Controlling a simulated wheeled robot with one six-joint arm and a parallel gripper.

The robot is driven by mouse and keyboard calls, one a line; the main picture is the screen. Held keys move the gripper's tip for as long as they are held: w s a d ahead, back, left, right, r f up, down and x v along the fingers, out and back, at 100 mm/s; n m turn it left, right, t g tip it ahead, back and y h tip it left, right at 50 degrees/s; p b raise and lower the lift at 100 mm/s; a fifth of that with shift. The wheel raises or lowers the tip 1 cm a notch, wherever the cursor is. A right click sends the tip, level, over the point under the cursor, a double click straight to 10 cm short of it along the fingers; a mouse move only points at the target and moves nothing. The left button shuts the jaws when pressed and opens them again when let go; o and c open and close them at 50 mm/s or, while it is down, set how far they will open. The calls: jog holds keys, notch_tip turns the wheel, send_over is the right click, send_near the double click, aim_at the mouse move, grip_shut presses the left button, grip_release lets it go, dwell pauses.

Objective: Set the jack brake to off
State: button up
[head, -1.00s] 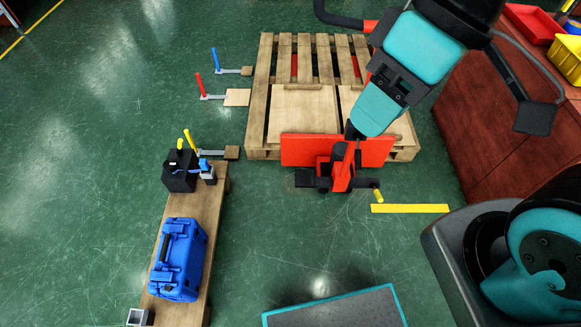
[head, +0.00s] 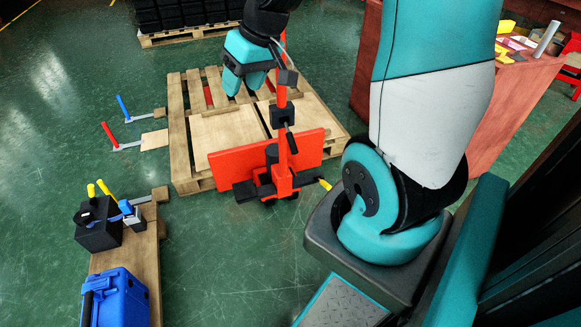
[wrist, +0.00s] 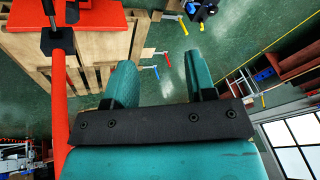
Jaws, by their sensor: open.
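The red pallet jack (head: 283,180) stands at the near edge of the wooden pallet, against a red board. Its red upright post carries a black block (head: 282,117) partway up. A dark lever with a yellow tip (head: 325,184) sticks out low on the jack's right side; no brake marking is readable. My gripper (head: 241,92) is open and empty, above the pallet and to the left of the post's top. In the wrist view my two teal fingers (wrist: 160,68) are spread with nothing between them. The red post (wrist: 61,95) runs along the left there, beside the gripper.
The wooden pallet (head: 182,150) lies behind the jack. Red and blue levers (head: 109,135) stand to its left. A wooden plank (head: 150,235) at front left holds a black box (head: 97,223) and a blue case (head: 114,300). A reddish-brown bench (head: 500,100) stands at right.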

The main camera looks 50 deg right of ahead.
jog(key=d+f+m+h+b, duration=0.25)
jog(key=d+f+b, duration=0.25)
jog(key=d+f, duration=0.6)
jog(key=m+t+b, duration=0.1)
jog(key=m+b, duration=0.1)
jog(key=b, duration=0.2)
send_near(293, 142)
jog(key=shift+h, duration=0.25)
jog(key=b+x, duration=0.5)
jog(key=x, duration=0.6)
jog(key=shift+a+f, duration=0.15)
jog(key=shift+c, duration=0.5)
grip_shut()
